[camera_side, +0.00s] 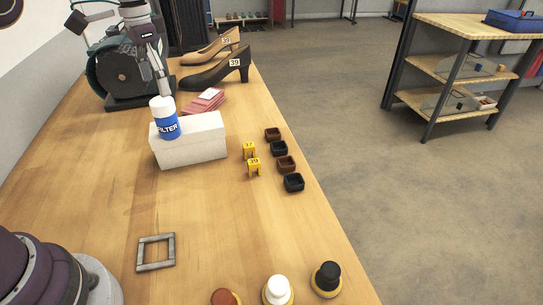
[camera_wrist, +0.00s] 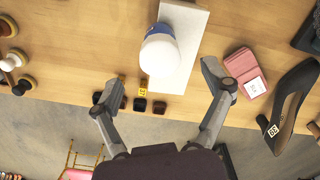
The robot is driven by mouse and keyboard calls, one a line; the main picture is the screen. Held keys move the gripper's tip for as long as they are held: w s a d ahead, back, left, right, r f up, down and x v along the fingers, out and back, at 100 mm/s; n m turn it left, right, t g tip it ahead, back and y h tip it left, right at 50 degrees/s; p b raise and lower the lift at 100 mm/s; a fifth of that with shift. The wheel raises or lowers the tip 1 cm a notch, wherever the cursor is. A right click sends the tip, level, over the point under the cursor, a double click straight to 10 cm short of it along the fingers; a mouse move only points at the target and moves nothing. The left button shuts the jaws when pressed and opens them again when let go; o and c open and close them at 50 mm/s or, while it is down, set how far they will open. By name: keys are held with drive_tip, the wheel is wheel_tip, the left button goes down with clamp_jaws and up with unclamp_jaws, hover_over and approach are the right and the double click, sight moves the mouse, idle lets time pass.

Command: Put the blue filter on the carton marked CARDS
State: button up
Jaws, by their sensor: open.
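The blue filter (camera_side: 165,120) is a blue and white bottle with a white cap and the word FILTER. It stands upright on a long white block (camera_side: 205,147). In the wrist view its white cap (camera_wrist: 160,55) is between and beyond my fingers, over the white block (camera_wrist: 187,75). My gripper (camera_side: 157,80) is open and empty, behind and above the filter in the side view; its spread fingers also show in the wrist view (camera_wrist: 158,92). I see no CARDS marking on any carton. A pink stack or box (camera_wrist: 245,72) has a pale label that I cannot read.
Two shoes tagged 39 (camera_side: 215,75) stand at the back. Yellow numbered markers (camera_side: 253,168) and small dark trays (camera_side: 286,163) lie right of the block. A grey frame (camera_side: 156,252) and round-based knobs (camera_side: 277,290) are at the front. The table's left middle is clear.

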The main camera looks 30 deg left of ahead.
wheel_tip(320, 180, up, 4)
drive_tip(key=shift+f, duration=0.15)
drive_tip(key=s+d+r+n+t, duration=0.2)
drive_tip(key=s+d+r+t, duration=0.1)
drive_tip(key=s+d+r, duration=0.4)
drive_tip(key=s+d+f+n+t, duration=0.1)
drive_tip(key=s+f+t, duration=0.1)
drive_tip(key=s+f, duration=0.6)
drive_tip(key=shift+s+d+n+t, duration=0.25)
drive_tip(key=shift+s+n+t, duration=0.05)
drive_tip(key=shift+s, duration=0.2)
drive_tip(key=shift+c, duration=0.2)
